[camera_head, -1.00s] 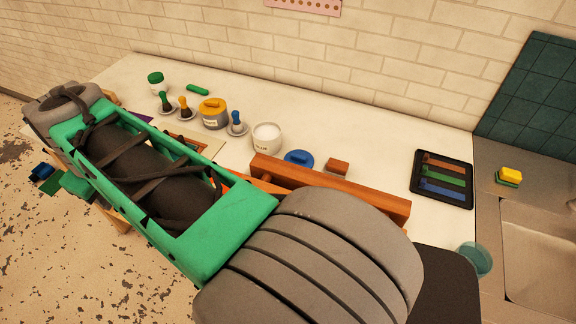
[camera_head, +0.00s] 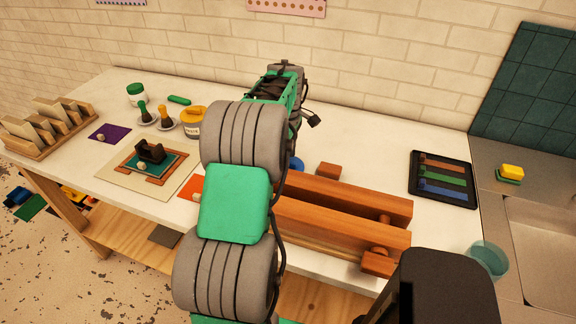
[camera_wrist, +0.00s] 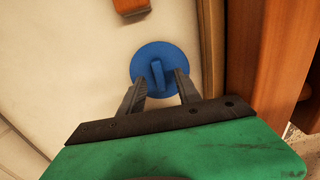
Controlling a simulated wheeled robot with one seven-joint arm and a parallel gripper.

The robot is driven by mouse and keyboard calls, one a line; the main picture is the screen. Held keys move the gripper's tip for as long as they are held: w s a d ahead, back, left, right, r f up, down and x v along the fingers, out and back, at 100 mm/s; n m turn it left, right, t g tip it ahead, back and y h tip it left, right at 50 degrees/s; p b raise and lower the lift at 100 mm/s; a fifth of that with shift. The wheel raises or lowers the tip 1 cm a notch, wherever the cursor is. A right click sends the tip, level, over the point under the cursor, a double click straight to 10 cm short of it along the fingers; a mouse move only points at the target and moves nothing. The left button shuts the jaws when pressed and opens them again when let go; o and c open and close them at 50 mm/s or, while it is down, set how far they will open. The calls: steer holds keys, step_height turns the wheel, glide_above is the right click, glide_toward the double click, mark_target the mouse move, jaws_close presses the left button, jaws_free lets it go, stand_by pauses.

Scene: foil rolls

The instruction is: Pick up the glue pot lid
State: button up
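The blue round lid (camera_wrist: 150,52) with a raised bar handle lies flat on the white tabletop in the wrist view. In the head view only a sliver of the blue lid (camera_head: 298,163) shows beside my arm. My gripper (camera_wrist: 160,80) is open over the lid. Its two fingers stand on either side of the bar handle, with gaps between them and the handle. I cannot tell how high the fingertips are above the lid. The gripper is hidden behind my arm in the head view.
A wooden press (camera_head: 345,200) stands close to the lid, along its right in the wrist view. A small brown block (camera_head: 328,171) lies near the lid. A yellow-lidded pot (camera_head: 192,122) stands left of my arm. A dark tray (camera_head: 443,180) lies at the right.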

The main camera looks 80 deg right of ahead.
steer(key=shift+f, duration=0.75)
jaws_close()
